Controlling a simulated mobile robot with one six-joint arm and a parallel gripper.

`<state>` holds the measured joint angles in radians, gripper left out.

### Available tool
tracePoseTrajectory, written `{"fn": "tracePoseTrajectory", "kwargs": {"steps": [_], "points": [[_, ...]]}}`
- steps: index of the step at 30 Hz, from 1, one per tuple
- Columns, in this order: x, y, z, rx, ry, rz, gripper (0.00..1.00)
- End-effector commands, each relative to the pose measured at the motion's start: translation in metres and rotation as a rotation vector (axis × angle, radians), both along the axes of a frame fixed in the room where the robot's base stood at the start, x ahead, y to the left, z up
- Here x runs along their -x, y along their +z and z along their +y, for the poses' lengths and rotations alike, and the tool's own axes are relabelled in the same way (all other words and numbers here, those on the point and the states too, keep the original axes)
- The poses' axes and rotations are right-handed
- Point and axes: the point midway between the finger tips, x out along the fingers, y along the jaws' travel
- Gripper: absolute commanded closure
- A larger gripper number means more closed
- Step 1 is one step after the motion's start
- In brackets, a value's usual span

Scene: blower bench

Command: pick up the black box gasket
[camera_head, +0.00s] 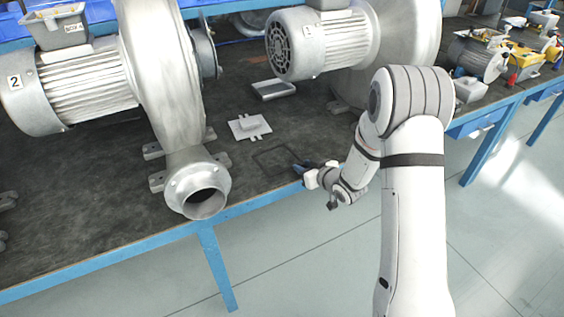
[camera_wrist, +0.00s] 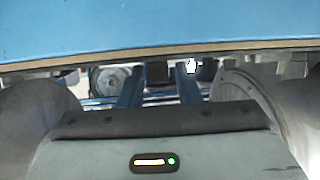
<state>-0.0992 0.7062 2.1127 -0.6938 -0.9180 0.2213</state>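The black box gasket (camera_head: 260,165) is a thin, dark, square frame lying flat on the dark bench top in the head view, near the front edge. It is hard to make out against the dark surface. My gripper (camera_head: 299,168) is at the gasket's right side, low over the bench edge, with its dark tip close to the gasket's right corner. I cannot tell whether it touches the gasket or whether its fingers are open. The wrist view shows a grey housing with a small lit panel and no gasket.
A silver blower with its round outlet (camera_head: 205,200) stands left of the gasket. A small grey metal part (camera_head: 248,126) and a shallow tray (camera_head: 273,90) lie behind it. Another motor (camera_head: 320,42) stands farther back. The blue bench edge (camera_head: 150,243) runs along the front.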

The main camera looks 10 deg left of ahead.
Motion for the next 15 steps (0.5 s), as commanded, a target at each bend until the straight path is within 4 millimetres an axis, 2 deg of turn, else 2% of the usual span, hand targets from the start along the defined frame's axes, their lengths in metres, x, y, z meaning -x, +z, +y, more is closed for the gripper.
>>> {"fn": "tracePoseTrajectory", "kwargs": {"steps": [2, 10, 15], "points": [[0.0, 0.0001, -0.0003, 0.0, 0.0, 0.0, 0.77], [0.0, 0.0, -0.0007, 0.0, -0.001, 0.0, 0.99], [0.0, 0.0, -0.0009, 0.0, -0.001, 0.0, 1.0]]}}
